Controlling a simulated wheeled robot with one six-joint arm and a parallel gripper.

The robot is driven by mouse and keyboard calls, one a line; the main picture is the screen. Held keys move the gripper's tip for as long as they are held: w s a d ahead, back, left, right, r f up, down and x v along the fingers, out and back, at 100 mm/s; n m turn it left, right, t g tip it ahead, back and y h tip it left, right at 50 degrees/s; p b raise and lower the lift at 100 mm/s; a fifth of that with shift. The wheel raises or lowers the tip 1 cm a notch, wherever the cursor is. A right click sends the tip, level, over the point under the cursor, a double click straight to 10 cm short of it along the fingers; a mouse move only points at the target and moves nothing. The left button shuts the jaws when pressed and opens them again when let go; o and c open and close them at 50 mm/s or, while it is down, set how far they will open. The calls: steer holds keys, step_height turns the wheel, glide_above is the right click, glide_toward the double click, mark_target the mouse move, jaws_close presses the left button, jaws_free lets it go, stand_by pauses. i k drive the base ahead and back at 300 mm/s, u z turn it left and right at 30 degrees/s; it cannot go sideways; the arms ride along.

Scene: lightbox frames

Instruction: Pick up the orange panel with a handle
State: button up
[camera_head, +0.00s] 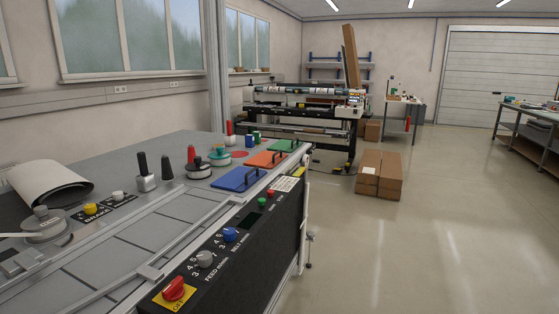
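The orange panel (262,160) lies flat on the grey machine table, with a dark handle along its right side. The blue panel (236,180) lies in front of it and the green panel (281,146) lies behind it, each with a similar handle. The three form a row along the table's right edge. My gripper does not show in this view.
The machine table (118,238) has a black control front with knobs, including a red one (174,288). Tools and small jars (198,168) stand left of the panels. Cardboard boxes (384,174) stand on the floor beyond. The floor at right is clear.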

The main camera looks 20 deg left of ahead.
mark_target(264, 160)
steer(key=z, duration=0.25)
steer(key=i, duration=1.55)
steer(key=u, duration=0.35)
steer(key=i, duration=0.95)
steer(key=u, duration=1.5)
steer(key=i, duration=0.75)
steer(key=u, duration=0.75)
